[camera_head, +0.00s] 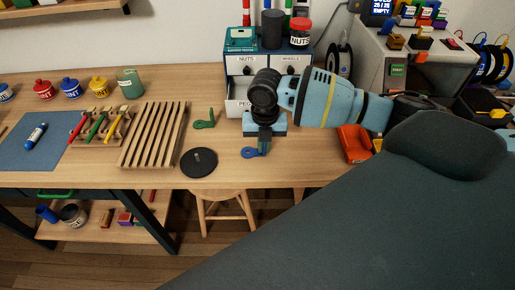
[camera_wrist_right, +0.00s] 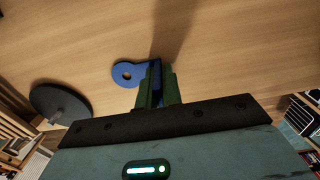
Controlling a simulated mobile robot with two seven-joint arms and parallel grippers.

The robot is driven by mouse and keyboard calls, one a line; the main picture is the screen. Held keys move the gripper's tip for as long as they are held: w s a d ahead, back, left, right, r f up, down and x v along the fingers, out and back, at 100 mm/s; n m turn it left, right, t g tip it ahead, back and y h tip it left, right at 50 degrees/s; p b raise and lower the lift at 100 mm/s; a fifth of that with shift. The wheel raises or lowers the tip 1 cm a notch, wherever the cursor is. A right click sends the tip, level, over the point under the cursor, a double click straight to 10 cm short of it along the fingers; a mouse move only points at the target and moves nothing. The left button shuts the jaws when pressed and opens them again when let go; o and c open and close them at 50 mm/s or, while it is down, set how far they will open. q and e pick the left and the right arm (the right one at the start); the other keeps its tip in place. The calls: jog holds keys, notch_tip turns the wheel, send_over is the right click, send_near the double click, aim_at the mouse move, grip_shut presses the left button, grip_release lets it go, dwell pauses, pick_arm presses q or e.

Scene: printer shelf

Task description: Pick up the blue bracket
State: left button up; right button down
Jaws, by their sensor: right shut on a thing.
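The blue bracket (camera_head: 249,152) shows in the camera_head view at the table's front part, below my right gripper (camera_head: 265,146). In the right wrist view, its round end with a hole (camera_wrist_right: 127,73) sticks out to the left of the fingers. My right gripper (camera_wrist_right: 157,88) points down and is shut on the bracket's upright part, which the fingers partly hide. I cannot tell whether the bracket touches the table. My left gripper is not in view.
A green bracket (camera_head: 205,120) and a black disc (camera_head: 199,162) lie to the left. A slatted wooden rack (camera_head: 153,135) is farther left. A drawer cabinet (camera_head: 239,66) stands behind the gripper. An orange bin (camera_head: 354,143) is to the right, and a stool (camera_head: 222,196) stands below the table edge.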

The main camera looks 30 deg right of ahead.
jog(key=shift+r, duration=0.15)
jog(key=shift+r, duration=0.25)
jog(key=r, duration=0.3)
jog(key=shift+s, duration=0.2)
jog(key=s+r, duration=0.1)
jog(key=s, duration=1.4)
jog(key=shift+s+a+p, duration=0.3)
jog(key=shift+a+p, duration=0.1)
jog(key=shift+a, duration=0.05)
jog(key=shift+r, duration=0.1)
jog(key=w+a+r+m, duration=0.2)
jog(key=a+m, duration=0.1)
jog(key=m, duration=1.1)
jog(key=w+a+r+m, duration=0.3)
jog(key=a+m, duration=0.1)
jog(key=m, duration=1.1)
jog(key=shift+w+a+m, duration=0.25)
jog(key=shift+a+m, duration=0.05)
